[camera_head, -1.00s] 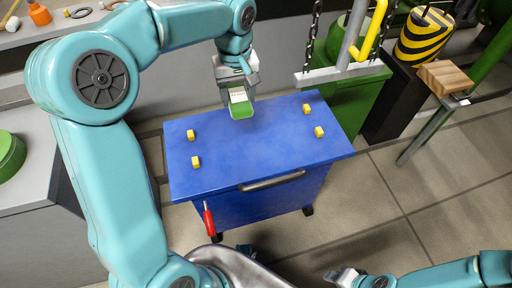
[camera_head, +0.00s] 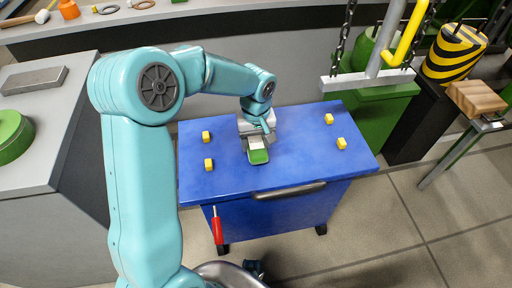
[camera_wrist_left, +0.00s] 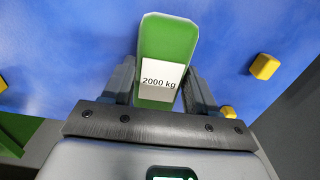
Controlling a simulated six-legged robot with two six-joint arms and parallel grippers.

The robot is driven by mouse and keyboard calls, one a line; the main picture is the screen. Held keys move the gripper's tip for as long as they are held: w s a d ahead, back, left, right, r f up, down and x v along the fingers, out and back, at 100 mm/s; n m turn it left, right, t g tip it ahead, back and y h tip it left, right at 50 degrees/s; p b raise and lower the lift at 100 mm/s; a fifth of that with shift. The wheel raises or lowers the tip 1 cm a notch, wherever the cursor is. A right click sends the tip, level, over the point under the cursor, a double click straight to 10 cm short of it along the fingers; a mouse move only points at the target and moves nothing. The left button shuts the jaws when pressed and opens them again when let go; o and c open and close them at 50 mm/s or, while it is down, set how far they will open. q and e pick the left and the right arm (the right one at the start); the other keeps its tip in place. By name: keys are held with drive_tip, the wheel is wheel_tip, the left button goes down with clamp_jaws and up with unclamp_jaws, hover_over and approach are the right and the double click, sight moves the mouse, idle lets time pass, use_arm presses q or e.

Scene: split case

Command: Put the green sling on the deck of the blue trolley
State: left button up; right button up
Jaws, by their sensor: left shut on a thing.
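The green sling (camera_head: 258,156) is a small green block with a white label, held over the blue trolley's deck (camera_head: 300,165). My left gripper (camera_head: 254,138) is shut on it. In the left wrist view the sling (camera_wrist_left: 168,38) sits between the two dark fingers of the left gripper (camera_wrist_left: 160,88), its label reading "2000 kg". Blue deck fills the background there. I cannot tell whether the sling touches the deck.
Yellow blocks (camera_head: 208,164) stand near the deck's corners, with free deck around the sling. A grey bar on chains (camera_head: 368,80) hangs at the back right. A red handle (camera_head: 217,226) is on the trolley's front left. A bench with a green disc (camera_head: 12,136) stands at left.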

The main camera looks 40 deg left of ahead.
sight(256, 143)
use_arm(q)
wheel_tip(256, 143, down, 2)
drive_tip(key=shift+f, duration=0.15)
drive_tip(key=o, duration=1.2)
wheel_tip(256, 143, up, 12)
drive_tip(key=p, duration=0.3)
drive_tip(key=shift+r, duration=0.2)
